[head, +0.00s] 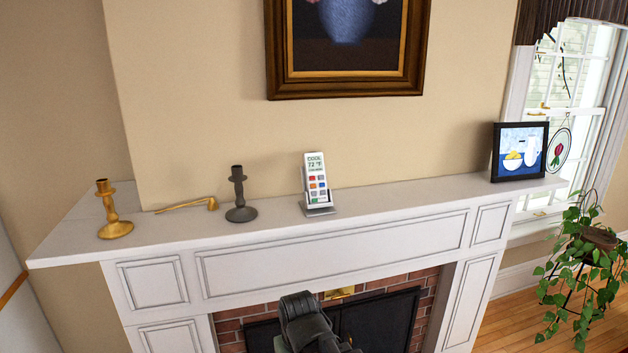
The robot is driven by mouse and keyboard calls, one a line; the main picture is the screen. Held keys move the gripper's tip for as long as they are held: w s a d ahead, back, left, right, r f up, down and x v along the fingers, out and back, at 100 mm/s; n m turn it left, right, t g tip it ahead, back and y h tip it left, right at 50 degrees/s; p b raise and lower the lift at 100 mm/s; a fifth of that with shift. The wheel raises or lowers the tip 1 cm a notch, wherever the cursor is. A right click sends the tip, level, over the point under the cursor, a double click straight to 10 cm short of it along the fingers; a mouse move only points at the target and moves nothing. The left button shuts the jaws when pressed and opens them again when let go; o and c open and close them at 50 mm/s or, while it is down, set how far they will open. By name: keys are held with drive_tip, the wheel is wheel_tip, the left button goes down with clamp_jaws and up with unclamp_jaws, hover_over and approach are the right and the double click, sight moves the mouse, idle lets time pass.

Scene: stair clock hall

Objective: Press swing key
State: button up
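A white remote control (316,182) stands upright, leaning slightly back in a small grey holder (320,211) on the mantel. Its screen reads COOL and 72 °F. Below the screen are several coloured keys, among them red, blue and orange ones. Their labels are too small to read, so I cannot tell which is the swing key. A dark part of my arm, with what looks like my gripper (308,324), shows at the bottom of the head view, in front of the fireplace. It is lower than the remote and apart from it. Its fingers cannot be made out.
On the white mantel (400,200), left of the remote, are a dark candlestick (239,195), a brass snuffer (187,204) and a brass candlestick (112,210). A small framed picture (519,151) stands at the right end. A large framed painting (347,85) hangs above. A plant (580,265) is at right.

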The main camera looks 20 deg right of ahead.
clamp_jaws()
